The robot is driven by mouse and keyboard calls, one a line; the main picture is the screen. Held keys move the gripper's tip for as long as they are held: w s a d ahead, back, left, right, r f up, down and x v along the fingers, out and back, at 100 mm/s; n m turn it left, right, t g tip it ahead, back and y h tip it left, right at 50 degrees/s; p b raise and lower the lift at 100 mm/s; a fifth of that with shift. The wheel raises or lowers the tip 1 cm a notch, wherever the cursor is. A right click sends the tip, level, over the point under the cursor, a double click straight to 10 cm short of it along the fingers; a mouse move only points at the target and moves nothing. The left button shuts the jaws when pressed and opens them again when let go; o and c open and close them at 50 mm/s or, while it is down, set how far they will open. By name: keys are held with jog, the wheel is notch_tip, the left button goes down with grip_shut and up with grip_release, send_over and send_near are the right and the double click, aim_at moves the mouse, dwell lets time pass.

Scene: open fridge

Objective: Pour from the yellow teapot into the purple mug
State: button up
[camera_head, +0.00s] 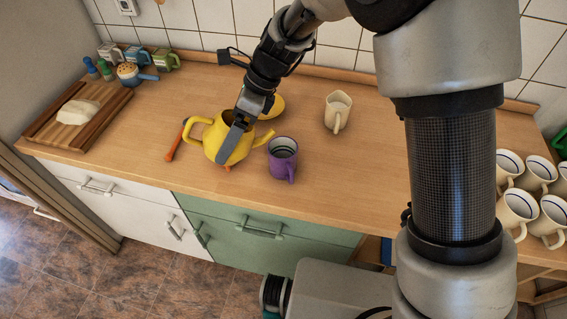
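The yellow teapot (213,143) stands upright on the wooden counter, left of centre. Its looped handle points left and its spout points right, toward the purple mug. The purple mug (282,160) stands upright just right of the spout, apart from it, with its handle toward the front. My gripper (230,145) reaches down from above, with a grey finger across the front of the teapot's body. The finger hides part of the pot. I cannot tell whether it grips the pot or how far apart the fingers are.
A yellow round piece (272,106) lies behind the teapot. A cream jug (337,112) stands behind and right of the mug. An orange utensil (175,143) lies left of the teapot. A cutting board (103,112) is far left. Several cream mugs (515,208) stand right.

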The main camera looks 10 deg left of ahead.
jog(key=shift+w+f+y+b, duration=0.1)
jog(key=shift+f+y+b, duration=0.15)
jog(key=shift+b, duration=0.45)
jog(key=shift+r+g+y, duration=0.25)
jog(key=shift+g, duration=0.05)
jog(key=shift+d, duration=0.1)
jog(key=shift+r+p, duration=0.15)
jog(key=shift+p, duration=0.45)
jog(key=shift+f, duration=0.25)
dwell(0.6)
